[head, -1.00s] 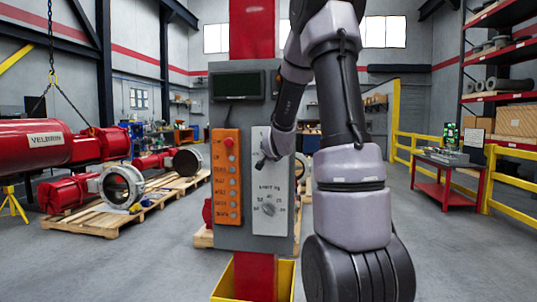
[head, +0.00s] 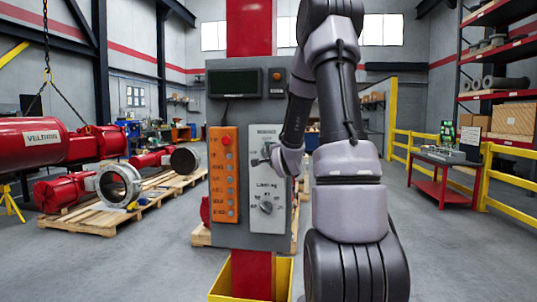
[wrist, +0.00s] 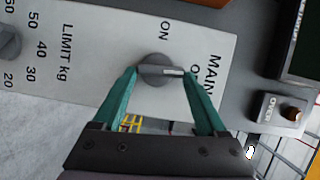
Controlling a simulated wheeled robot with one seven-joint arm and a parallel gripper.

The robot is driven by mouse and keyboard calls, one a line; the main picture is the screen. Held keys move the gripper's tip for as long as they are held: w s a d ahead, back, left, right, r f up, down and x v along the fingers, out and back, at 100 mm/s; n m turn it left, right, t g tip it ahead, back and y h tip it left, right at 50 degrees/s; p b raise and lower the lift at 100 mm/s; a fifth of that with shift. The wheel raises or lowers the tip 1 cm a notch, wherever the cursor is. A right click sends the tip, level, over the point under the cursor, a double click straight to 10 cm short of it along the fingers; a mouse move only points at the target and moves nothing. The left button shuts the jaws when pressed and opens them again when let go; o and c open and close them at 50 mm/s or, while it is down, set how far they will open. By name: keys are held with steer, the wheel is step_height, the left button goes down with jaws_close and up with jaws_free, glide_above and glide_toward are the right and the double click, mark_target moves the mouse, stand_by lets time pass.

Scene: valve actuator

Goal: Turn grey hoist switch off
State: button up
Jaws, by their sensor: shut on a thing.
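The grey hoist switch, a round knob with a raised bar (wrist: 158,70), sits on the light grey panel plate (wrist: 95,65), labelled MAIN. A pale mark on the bar's right end points toward a label partly hidden by a finger. An ON label is above the knob in the wrist view. My gripper (wrist: 159,72) is shut on the knob, one teal fingertip at each end of the bar. In the head view my gripper (head: 266,155) is at the upper part of the grey plate (head: 266,185) and covers the switch.
Below the switch on the plate is a limit dial (head: 266,207). An orange button panel (head: 224,180) is to its left, and a dark display (head: 235,83) above.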

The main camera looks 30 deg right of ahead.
steer(key=shift+d+f, duration=0.1)
stand_by(0.5)
steer(key=o, duration=1.3)
steer(key=shift+s, duration=0.1)
